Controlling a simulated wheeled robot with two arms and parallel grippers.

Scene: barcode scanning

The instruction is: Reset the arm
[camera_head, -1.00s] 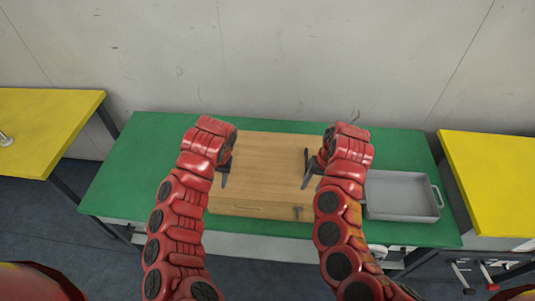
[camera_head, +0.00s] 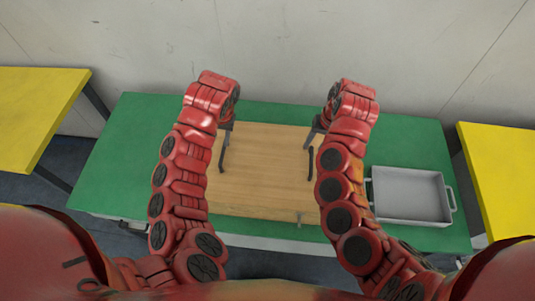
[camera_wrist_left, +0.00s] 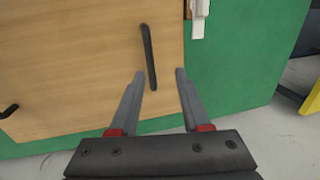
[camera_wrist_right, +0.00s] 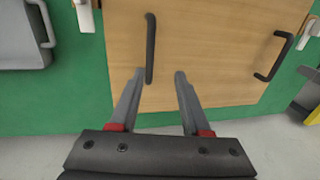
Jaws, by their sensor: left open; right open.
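My left gripper (camera_head: 226,131) is open and empty at the left side of a wooden board (camera_head: 265,175). My right gripper (camera_head: 313,136) is open and empty at the board's right side. The board lies on a green table and has a dark handle at each side. In the left wrist view, a dark handle (camera_wrist_left: 148,57) stands beyond the open fingers (camera_wrist_left: 159,72). In the right wrist view, the other handle (camera_wrist_right: 150,48) shows beyond the open fingers (camera_wrist_right: 159,73), apparently not gripped. No barcode scanner is clearly recognisable.
A grey tray (camera_head: 412,221) sits on the green table (camera_head: 125,160) right of the board. Yellow tables stand at left (camera_head: 35,105) and right (camera_head: 505,165). A wall rises behind. White fittings (camera_wrist_right: 84,16) sit beside the board. The table's left part is clear.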

